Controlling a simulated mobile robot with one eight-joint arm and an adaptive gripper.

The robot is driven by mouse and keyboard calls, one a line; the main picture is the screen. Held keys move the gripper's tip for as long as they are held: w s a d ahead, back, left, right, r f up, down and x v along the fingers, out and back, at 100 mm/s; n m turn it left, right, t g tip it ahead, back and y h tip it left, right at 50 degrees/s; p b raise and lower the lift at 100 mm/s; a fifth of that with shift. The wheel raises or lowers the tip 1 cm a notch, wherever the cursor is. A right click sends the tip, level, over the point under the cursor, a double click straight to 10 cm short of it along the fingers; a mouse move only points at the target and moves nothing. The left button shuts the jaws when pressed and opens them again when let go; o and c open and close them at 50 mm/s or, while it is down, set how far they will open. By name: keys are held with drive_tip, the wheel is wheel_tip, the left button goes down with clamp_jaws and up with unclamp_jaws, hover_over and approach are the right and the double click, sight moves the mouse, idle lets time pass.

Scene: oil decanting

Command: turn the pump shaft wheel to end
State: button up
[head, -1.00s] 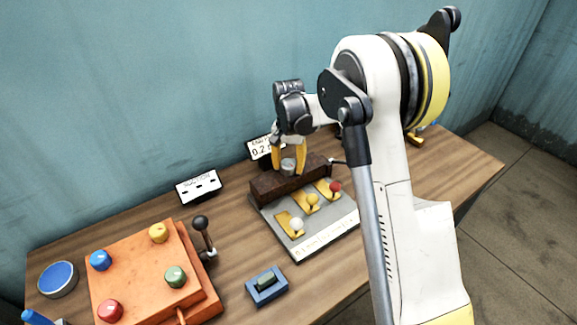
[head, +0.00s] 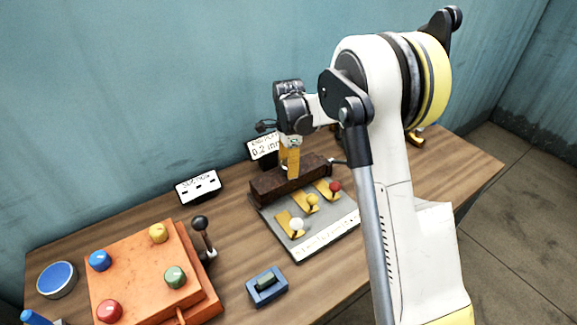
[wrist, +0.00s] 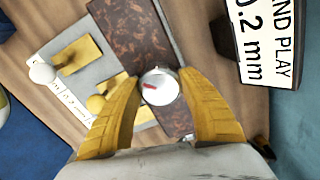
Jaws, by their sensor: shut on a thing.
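The shaft wheel (wrist: 160,87) is a small round grey-white disc with a red mark on its face. It sits over a rusty brown block (wrist: 130,32), which also shows in the head view (head: 268,186). My gripper (wrist: 160,76) points down, with its yellow fingers on opposite sides of the wheel, shut on it. In the head view my gripper (head: 292,175) stands over the middle of the block with its fingers nearly in line, and they hide the wheel.
A grey plate with white (head: 296,224), yellow (head: 312,200) and red (head: 334,187) knobs lies before the block. A sign (wrist: 262,45) reading "END PLAY 0.2 mm" stands close behind. An orange box (head: 140,270) with coloured knobs, a black-knobbed lever (head: 203,232) and a blue block (head: 268,290) stand nearer.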

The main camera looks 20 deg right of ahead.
drive_tip(key=m, duration=0.4)
drive_tip(key=shift+m, duration=2.1)
drive_tip(key=o, duration=1.2)
drive_tip(key=shift+d, duration=0.1)
wheel_tip(320, 180, up, 12)
